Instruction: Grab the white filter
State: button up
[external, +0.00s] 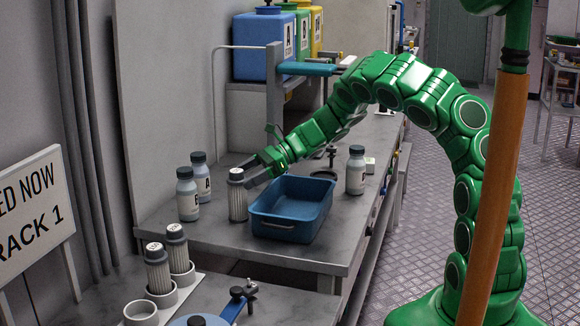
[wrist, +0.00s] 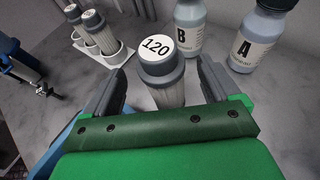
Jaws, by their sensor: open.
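The white filter (external: 238,200) stands upright on the grey bench, with a pleated white body and a dark grey cap. In the wrist view the filter (wrist: 167,92) shows a white label reading 120 on its cap. My gripper (external: 250,174) reaches in from the right at the height of the filter's upper part. In the wrist view my gripper (wrist: 162,85) is open, with one finger on either side of the filter and a gap visible at each side. The filter's lower end is hidden behind my gripper in the wrist view.
A blue tray (external: 290,228) sits right beside the filter. Bottle B (external: 187,198) and bottle A (external: 201,180) stand close on its left. Another bottle (external: 356,172) stands right of the tray. Two similar filters (external: 157,270) (external: 178,250) stand in a white holder (external: 141,312) at the front.

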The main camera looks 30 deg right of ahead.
aim_at(231, 186)
jog(key=shift+f+x, duration=0.25)
jog(key=shift+x, duration=2.55)
jog(key=shift+d, duration=0.1)
jog(key=shift+c, duration=0.3)
jog(key=c, duration=1)
jog(key=shift+r, duration=0.1)
